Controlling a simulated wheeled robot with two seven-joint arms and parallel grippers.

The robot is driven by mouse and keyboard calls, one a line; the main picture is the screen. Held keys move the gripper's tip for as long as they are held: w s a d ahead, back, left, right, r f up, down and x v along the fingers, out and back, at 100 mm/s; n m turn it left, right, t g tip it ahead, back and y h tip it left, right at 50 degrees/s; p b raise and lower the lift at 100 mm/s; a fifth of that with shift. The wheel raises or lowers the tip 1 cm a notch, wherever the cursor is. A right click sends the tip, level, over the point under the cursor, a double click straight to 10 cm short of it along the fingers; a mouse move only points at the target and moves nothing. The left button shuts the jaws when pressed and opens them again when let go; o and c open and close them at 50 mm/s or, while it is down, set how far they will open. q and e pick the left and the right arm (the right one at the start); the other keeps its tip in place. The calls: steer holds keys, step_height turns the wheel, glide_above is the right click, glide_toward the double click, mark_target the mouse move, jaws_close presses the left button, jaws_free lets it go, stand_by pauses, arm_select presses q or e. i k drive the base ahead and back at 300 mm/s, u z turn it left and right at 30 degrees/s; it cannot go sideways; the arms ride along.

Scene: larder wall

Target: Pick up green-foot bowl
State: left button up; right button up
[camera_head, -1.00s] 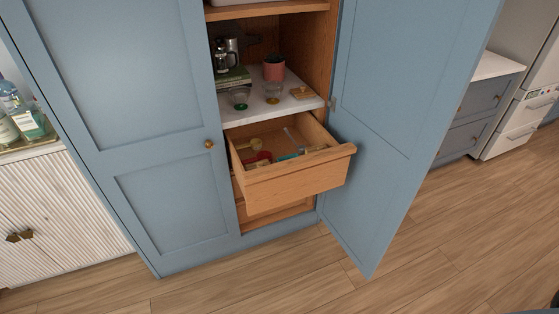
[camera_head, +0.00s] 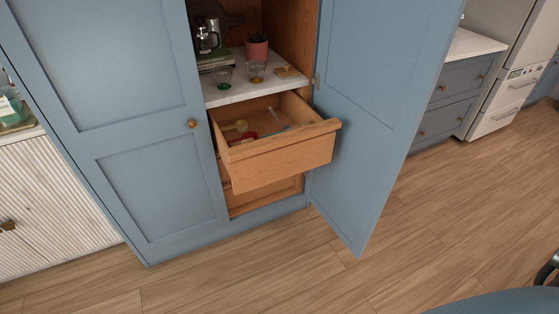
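A small glass bowl with a green foot (camera_head: 224,77) stands on the white shelf inside the open larder cupboard. A similar glass bowl with an amber foot (camera_head: 257,72) stands to its right, a little apart from it. Neither of my grippers is recognisable in the view. A dark curved part cut off at the lower right edge cannot be made out clearly.
Below the white shelf (camera_head: 231,97), an open wooden drawer (camera_head: 282,160) holding utensils juts out. The right blue door (camera_head: 365,110) stands open; the left door (camera_head: 155,130) is shut. A potted plant (camera_head: 257,48) stands behind the bowls. The wooden floor in front is clear.

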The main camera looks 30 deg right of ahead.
mark_target(223, 79)
steer(key=u, duration=0.5)
steer(key=k, duration=0.2)
steer(key=z, duration=1.45)
steer(key=i, duration=1.6)
steer(key=u, duration=0.45)
